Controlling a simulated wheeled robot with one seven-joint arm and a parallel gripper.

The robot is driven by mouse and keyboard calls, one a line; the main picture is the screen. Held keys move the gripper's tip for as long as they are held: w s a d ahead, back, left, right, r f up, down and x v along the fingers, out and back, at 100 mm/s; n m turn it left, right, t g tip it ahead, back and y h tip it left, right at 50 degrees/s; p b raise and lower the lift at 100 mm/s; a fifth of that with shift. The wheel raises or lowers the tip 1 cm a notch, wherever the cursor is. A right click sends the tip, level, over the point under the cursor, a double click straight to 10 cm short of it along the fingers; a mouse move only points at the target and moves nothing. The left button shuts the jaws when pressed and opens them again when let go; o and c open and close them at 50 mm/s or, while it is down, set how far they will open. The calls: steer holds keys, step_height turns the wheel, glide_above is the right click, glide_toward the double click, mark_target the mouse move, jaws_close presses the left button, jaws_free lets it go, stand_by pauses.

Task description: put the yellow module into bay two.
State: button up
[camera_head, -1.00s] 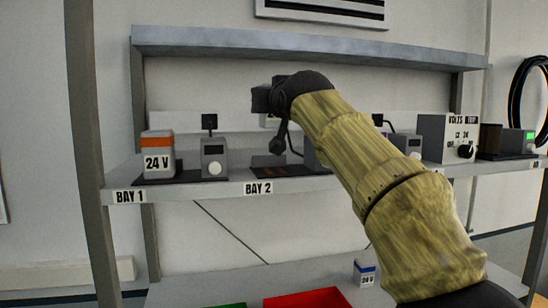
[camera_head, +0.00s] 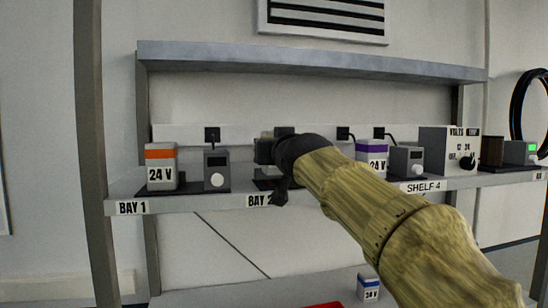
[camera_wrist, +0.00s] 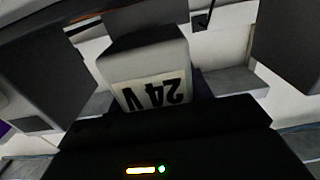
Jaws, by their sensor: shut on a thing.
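My gripper (camera_head: 266,152) is at the bay two place on the shelf, behind the BAY 2 label (camera_head: 259,200), close above or at its dark base (camera_head: 266,182). In the wrist view a white module marked 24 V (camera_wrist: 150,75) shows upside down at the gripper, which is shut on it.
An orange-banded module (camera_head: 161,168) stands at bay one beside a grey knob box (camera_head: 216,170). To the right are a purple-banded module (camera_head: 371,155), another knob box (camera_head: 406,160) and a volts tester (camera_head: 447,150). A blue-banded module (camera_head: 368,287) stands below. The upper shelf (camera_head: 310,60) hangs overhead.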

steer(key=shift+s+f, duration=0.1)
steer(key=shift+f, duration=0.8)
steer(key=shift+f, duration=0.15)
steer(key=o, duration=1.1)
steer(key=shift+o, duration=0.2)
steer(key=shift+s+d+b, duration=0.2)
steer(key=shift+s+b, duration=0.2)
steer(key=shift+s, duration=0.1)
steer(key=b+v, duration=0.4)
steer(key=v, duration=0.7)
